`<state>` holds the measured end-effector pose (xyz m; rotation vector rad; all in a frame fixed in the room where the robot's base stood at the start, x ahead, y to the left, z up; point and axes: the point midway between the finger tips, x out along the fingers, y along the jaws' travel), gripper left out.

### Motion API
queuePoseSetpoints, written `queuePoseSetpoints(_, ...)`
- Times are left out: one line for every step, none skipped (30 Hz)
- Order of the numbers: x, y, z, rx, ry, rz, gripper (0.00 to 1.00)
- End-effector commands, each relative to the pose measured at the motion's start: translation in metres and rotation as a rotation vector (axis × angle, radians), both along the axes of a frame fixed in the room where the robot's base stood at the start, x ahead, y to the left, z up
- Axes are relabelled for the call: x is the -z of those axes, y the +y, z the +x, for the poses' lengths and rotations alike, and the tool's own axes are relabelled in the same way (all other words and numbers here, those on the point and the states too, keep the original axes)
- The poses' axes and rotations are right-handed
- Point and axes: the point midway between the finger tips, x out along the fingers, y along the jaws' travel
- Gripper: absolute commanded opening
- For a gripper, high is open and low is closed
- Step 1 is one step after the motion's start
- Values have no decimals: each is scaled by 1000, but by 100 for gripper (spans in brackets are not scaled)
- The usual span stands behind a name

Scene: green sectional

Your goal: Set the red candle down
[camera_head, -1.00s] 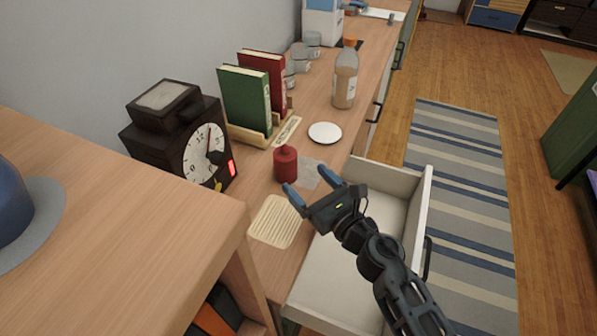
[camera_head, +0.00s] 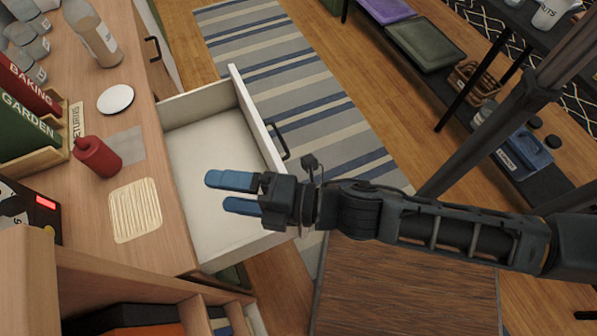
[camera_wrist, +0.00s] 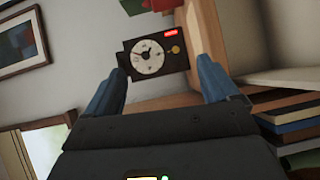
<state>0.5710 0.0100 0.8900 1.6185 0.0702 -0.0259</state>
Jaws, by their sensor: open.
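The candle does not show in the wrist view.
The white drawer (camera_head: 232,235) is pulled out. On the counter are a ribbed cream mat (camera_head: 136,210), a white saucer (camera_head: 115,99), a bottle (camera_head: 97,38) and books (camera_head: 28,130). A dark clock (camera_wrist: 152,57) shows in the wrist view.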

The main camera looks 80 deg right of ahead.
Motion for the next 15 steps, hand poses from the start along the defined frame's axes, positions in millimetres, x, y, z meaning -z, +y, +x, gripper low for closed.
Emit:
queuePoseSetpoints(-7,2,-24,16,28,160,88)
queuePoseSetpoints(-11,2,-36,28,42,261,88)
queuePoseSetpoints(-18,1,-50,44,59,392,88)
queuePoseSetpoints(-23,1,-61,59,72,492,88)
queuePoseSetpoints(-29,0,-72,75,86,592,88)
queuePoseSetpoints(-36,-1,-85,97,103,720,88)
queuePoseSetpoints(-41,-2,-94,114,115,814,88)
queuePoseSetpoints(-46,-3,-102,132,128,902,88)
queuePoseSetpoints(-53,-4,-113,154,142,1014,88)
queuePoseSetpoints(-59,-5,-119,171,150,1090,88)
queuePoseSetpoints(-63,-6,-125,187,158,1161,88)
queuePoseSetpoints(-68,-7,-132,208,168,1245,88)
queuePoseSetpoints(-72,-7,-136,221,174,1300,88)
queuePoseSetpoints(-75,-8,-139,234,179,1347,88)
queuePoseSetpoints(-79,-9,-143,248,185,1400,88)
